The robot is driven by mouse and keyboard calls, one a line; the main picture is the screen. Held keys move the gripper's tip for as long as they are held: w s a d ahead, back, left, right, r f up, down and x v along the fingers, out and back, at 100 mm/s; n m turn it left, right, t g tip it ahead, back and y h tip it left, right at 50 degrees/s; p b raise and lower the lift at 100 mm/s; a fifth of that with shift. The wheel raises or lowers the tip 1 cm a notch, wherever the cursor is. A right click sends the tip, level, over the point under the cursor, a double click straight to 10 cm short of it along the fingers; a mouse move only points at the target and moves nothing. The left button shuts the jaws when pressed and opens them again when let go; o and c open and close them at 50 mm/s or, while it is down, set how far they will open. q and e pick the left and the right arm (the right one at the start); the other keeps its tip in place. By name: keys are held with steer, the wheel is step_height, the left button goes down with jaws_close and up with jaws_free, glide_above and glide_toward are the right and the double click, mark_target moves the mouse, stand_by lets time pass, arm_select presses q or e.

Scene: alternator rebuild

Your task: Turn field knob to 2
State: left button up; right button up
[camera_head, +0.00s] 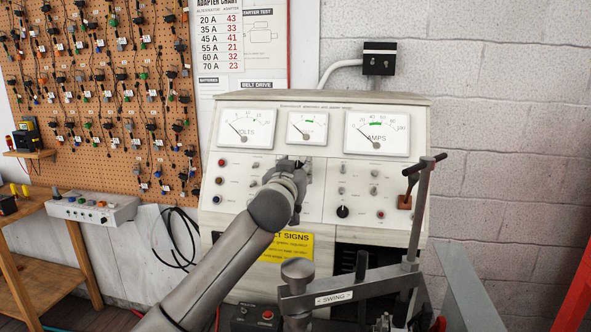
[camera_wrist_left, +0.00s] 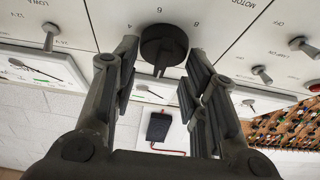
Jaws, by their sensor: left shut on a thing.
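The black round field knob (camera_wrist_left: 164,47) is on the grey-white tester panel (camera_head: 330,205), with printed numbers such as 4, 6 and 8 beside it in the left wrist view. My left gripper (camera_wrist_left: 162,62) is shut on the knob, with one finger on each side of it. In the head view my left gripper (camera_head: 300,170) reaches the upper middle of the panel and hides most of the knob. The number that the knob points to cannot be told. My right gripper is not in view.
The volts meter (camera_head: 246,128), a small middle meter (camera_head: 307,127) and the amps meter (camera_head: 376,133) sit above. Toggle switches (camera_head: 342,168) and another black knob (camera_head: 342,212) are to the right. A metal swing arm (camera_head: 350,286) stands in front.

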arm_select(q)
steer(key=shift+r+m+h+p, duration=0.1)
steer(key=shift+m+h+p, duration=0.2)
steer(key=shift+m+p, duration=0.3)
steer(key=m+g+h+p, duration=0.1)
steer(key=m+p, duration=0.2)
steer(key=p, duration=0.1)
steer(key=m+g+h+p, duration=0.1)
steer(key=m+h+p, duration=0.1)
steer(key=p, duration=0.3)
steer(key=m+g+h+p, duration=0.1)
steer(key=m+p, duration=0.4)
steer(key=shift+a+r+h, duration=0.15)
steer(key=shift+r+h, duration=0.1)
steer(key=shift+h, duration=0.05)
steer(key=shift+f+m+g+h+p, duration=0.15)
steer(key=shift+m+g+p, duration=0.2)
steer(key=shift+m+p, duration=0.4)
steer(key=shift+f+m+g+h+p, duration=0.15)
steer(key=shift+m+g+p, duration=0.3)
steer(key=shift+p, duration=0.45)
steer(key=o, duration=1)
steer(key=shift+c, duration=0.2)
